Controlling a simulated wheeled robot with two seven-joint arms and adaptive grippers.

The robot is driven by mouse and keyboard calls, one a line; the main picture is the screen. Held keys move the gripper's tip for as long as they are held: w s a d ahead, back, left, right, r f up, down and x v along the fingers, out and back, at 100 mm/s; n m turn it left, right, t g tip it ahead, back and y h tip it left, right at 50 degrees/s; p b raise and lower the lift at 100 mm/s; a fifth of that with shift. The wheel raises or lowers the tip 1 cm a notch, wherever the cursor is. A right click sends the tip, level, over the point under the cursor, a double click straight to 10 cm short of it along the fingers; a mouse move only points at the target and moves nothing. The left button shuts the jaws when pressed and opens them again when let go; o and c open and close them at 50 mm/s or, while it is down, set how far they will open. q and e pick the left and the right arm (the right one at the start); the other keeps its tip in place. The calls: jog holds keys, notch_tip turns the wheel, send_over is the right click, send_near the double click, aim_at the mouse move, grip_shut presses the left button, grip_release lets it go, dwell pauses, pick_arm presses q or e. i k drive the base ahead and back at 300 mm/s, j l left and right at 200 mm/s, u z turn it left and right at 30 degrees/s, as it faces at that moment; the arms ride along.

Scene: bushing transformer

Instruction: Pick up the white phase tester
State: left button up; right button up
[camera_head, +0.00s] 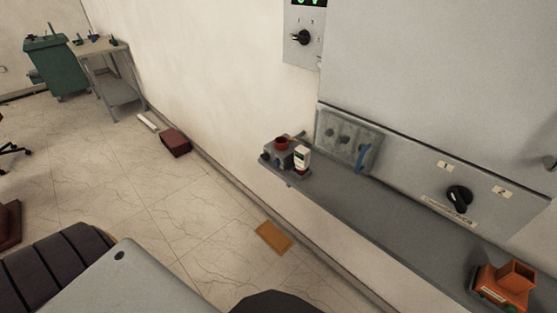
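The white phase tester (302,156) appears to be the small white upright device with a dark face patch. It stands near the left end of the grey shelf (375,221) along the wall. A grey block-like item (275,152) with a red round top stands just left of it, and I cannot tell whether they touch. Neither of my grippers can be made out in the head view.
An orange box-like device (504,286) sits at the shelf's right end. A grey panel with a black knob (459,199) rises behind the shelf. A tan plate (273,237) and a dark red box (175,142) lie on the floor. A side table (103,47) stands far left.

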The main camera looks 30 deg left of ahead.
aim_at(302, 154)
jog(key=u, duration=0.8)
